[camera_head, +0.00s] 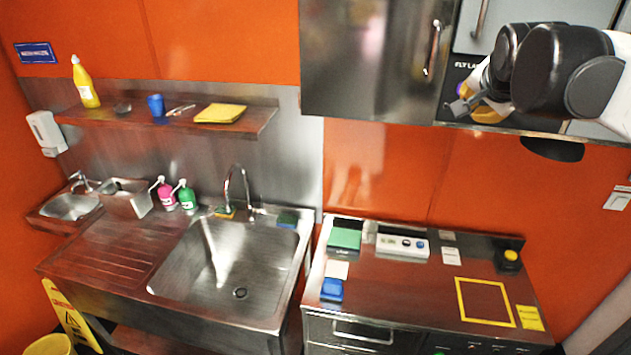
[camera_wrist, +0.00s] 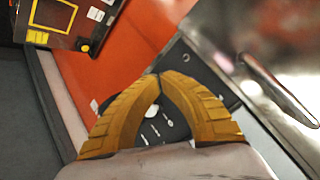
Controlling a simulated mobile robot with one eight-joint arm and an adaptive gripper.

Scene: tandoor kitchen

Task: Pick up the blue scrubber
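A small blue block (camera_head: 331,289) lies on the front left of the steel counter (camera_head: 400,290); it may be the blue scrubber. A blue cup-like item (camera_head: 156,105) stands on the wall shelf (camera_head: 180,119), and a dark blue-green pad (camera_head: 288,220) sits at the sink's back right corner; I cannot tell for sure which is the scrubber. My gripper (camera_wrist: 159,77) has yellow-orange fingers with tips together and nothing visible between them. In the head view it is raised at the upper right, by the cabinets, well away from all three blue items.
A pale card (camera_head: 336,270) and a green box (camera_head: 345,239) lie behind the blue block. A white panel with knobs (camera_head: 402,246) is at the counter's back. The sink basin (camera_head: 235,265) is empty. The steel cabinet (camera_head: 375,60) hangs above; its handle (camera_wrist: 280,90) is near my gripper.

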